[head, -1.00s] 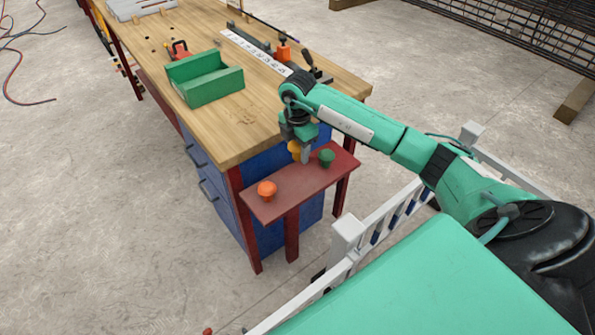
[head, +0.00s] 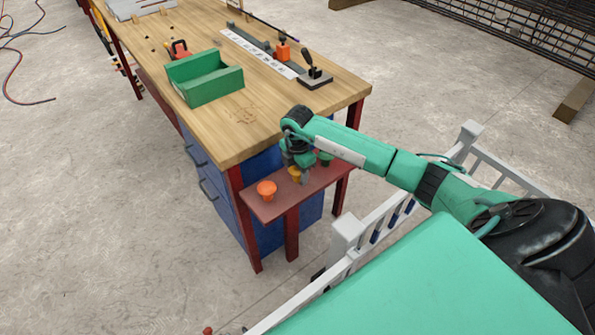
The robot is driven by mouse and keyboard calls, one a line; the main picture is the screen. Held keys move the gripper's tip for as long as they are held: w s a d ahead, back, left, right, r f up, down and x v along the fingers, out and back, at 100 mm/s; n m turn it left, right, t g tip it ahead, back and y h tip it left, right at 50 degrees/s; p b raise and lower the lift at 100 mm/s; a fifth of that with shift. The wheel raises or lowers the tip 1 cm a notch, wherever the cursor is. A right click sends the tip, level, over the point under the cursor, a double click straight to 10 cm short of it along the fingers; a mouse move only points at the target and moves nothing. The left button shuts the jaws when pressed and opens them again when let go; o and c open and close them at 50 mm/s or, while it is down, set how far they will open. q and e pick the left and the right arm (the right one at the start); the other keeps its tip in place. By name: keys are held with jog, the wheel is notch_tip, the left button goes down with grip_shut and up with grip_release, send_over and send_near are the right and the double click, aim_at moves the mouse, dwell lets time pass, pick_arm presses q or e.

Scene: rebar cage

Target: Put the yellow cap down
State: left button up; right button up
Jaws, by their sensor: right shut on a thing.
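The yellow cap (head: 295,174) is between the fingers of my right gripper (head: 301,178), which is shut on it. The cap is low over the dark red side shelf, at or very near its surface; I cannot tell whether it touches. An orange cap (head: 267,190) stands on the shelf (head: 281,208) to the left. A green cap (head: 325,158) stands to the right, partly hidden behind my gripper and arm. My left gripper does not show.
The wooden workbench (head: 255,125) behind the shelf carries a green bin (head: 205,79), an orange block (head: 282,52) and a black joystick-like device (head: 315,78). A white railing (head: 375,229) runs close in front of the shelf, below my right arm.

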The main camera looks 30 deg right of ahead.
jog(key=shift+f, duration=0.15)
jog(key=o, duration=0.7)
jog(key=shift+o, duration=1.2)
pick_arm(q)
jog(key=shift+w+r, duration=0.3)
